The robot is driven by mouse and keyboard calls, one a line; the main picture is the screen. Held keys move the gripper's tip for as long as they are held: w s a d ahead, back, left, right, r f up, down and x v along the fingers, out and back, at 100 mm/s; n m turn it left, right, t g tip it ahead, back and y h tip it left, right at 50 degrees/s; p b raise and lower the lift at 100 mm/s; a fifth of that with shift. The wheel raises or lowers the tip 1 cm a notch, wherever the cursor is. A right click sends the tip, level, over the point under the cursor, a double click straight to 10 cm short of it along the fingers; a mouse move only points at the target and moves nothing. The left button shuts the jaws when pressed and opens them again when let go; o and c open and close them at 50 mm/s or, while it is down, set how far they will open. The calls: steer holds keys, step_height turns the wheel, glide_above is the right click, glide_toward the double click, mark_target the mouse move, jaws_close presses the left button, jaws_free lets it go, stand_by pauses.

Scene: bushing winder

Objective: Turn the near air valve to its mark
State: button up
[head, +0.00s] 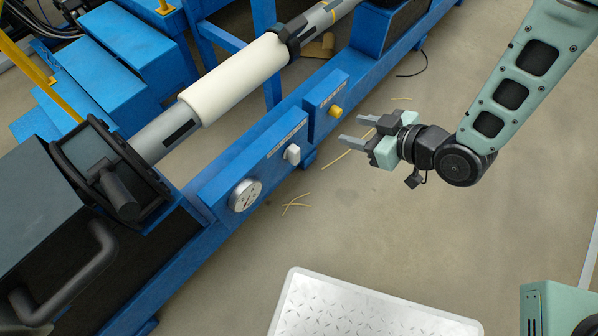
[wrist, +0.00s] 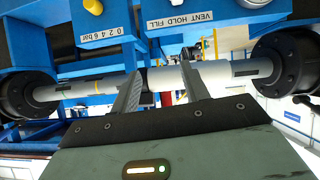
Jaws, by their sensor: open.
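The white knob (head: 292,154) is on the side face of the blue machine beam, between a round metal disc and a yellow knob. The yellow knob (head: 335,111) sits by a label reading 0 2 4 6 bar (wrist: 105,33). My gripper (head: 355,131) is open and empty, to the right of both knobs and apart from them. Its two fingers (wrist: 160,72) point toward the machine.
The round metal disc (head: 245,195) is on the same beam, nearer. A white roll (head: 235,78) lies along the shaft above. A tread-plate platform (head: 370,310) stands at the bottom. Thin strips (head: 295,204) lie on the floor. The floor between beam and gripper is otherwise clear.

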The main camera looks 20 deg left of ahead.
steer(key=s+f+y+b, duration=0.35)
steer(key=f+b, duration=0.45)
steer(key=f, duration=0.6)
steer(key=t+y+b, duration=0.2)
steer(key=y+b, duration=0.1)
steer(key=b, duration=0.1)
glide_toward(298, 156)
steer(key=shift+h, duration=0.25)
steer(key=b+x, duration=0.2)
steer(key=x, duration=0.2)
steer(key=b+x, duration=0.3)
steer(key=x, duration=0.2)
steer(key=shift+a+r+b, duration=0.2)
steer(key=shift+a+b, duration=0.1)
steer(key=shift+a, duration=0.05)
steer(key=shift+m, duration=0.3)
steer(key=c, duration=1)
